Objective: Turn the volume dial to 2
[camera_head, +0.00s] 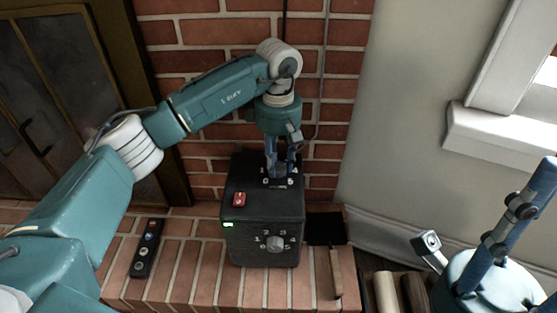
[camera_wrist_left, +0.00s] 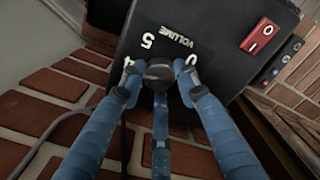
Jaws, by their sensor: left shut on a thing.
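The volume dial (camera_wrist_left: 159,74) is a dark round knob on top of a black speaker box (camera_head: 262,222). My left gripper (camera_head: 279,172) comes down from above and is shut on the dial, its blue fingers around it. The left wrist view also shows the left gripper (camera_wrist_left: 160,82) on the dial. The printed word VOLUME (camera_wrist_left: 178,36) and the digits 5, 4 and 0 show around the dial; other digits are hidden by the fingers. I cannot tell which number the dial points to. My right gripper (camera_head: 488,207) is open and empty at the right edge.
The box also has a red switch (camera_head: 239,199), a green light (camera_head: 228,224) and a front knob (camera_head: 275,243). A dark remote (camera_head: 147,248) lies on the brick ledge (camera_head: 195,262) to the left. Logs (camera_head: 386,292) lie at the lower right. A brick wall (camera_head: 340,60) rises behind.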

